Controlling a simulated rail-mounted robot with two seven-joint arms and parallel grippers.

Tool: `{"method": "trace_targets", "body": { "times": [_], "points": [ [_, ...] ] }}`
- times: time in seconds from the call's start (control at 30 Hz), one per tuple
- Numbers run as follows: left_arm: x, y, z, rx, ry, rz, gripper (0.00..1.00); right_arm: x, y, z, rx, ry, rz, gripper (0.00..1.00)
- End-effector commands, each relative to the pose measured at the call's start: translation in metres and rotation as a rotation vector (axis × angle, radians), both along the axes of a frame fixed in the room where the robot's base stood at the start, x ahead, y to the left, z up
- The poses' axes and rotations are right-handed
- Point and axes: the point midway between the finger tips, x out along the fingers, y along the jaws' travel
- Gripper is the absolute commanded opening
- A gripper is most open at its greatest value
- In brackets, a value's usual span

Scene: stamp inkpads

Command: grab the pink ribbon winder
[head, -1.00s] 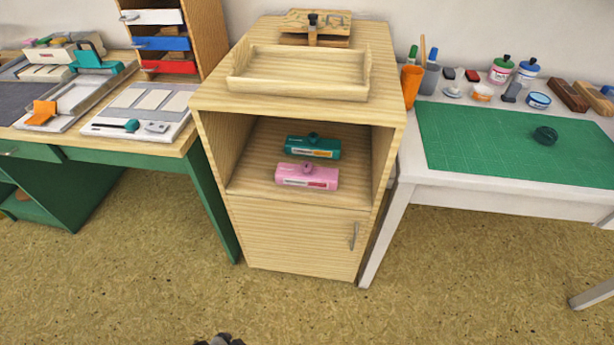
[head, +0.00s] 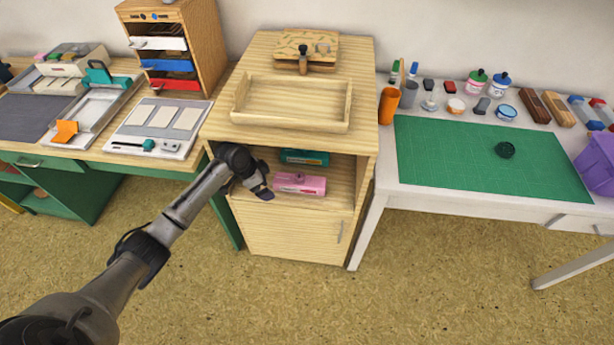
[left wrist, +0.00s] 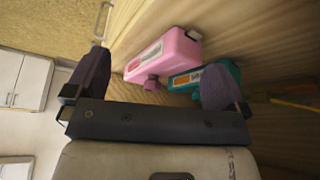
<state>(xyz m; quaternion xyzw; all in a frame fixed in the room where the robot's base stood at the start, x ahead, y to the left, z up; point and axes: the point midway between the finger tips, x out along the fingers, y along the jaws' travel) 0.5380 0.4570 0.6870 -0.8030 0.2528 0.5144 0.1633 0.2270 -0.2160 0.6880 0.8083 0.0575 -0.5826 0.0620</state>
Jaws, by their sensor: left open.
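The pink ribbon winder (head: 300,184) lies at the front of the wooden cabinet's open shelf. A teal winder (head: 305,157) lies just behind it. My left gripper (head: 262,191) is at the shelf opening, just left of the pink winder. In the left wrist view my left gripper (left wrist: 155,85) is open, its two dark fingers wide apart. The pink winder (left wrist: 163,56) shows beyond and between the fingers, apart from them. The teal winder (left wrist: 203,76) is partly hidden behind the right finger. My right gripper is not in view.
The cabinet (head: 290,232) has a closed lower door and side walls around the shelf. A wooden tray (head: 290,123) stands on its top. A white table with a green cutting mat (head: 480,158) is at right.

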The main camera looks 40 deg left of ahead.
Motion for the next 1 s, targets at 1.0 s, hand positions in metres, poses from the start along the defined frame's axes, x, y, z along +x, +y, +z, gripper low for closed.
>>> {"method": "trace_targets", "body": {
  "times": [1.0],
  "points": [
    [0.080, -0.044, -0.014, 0.019, 0.028, -0.047, 1.00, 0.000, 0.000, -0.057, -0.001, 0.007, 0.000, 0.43]
  ]
}}
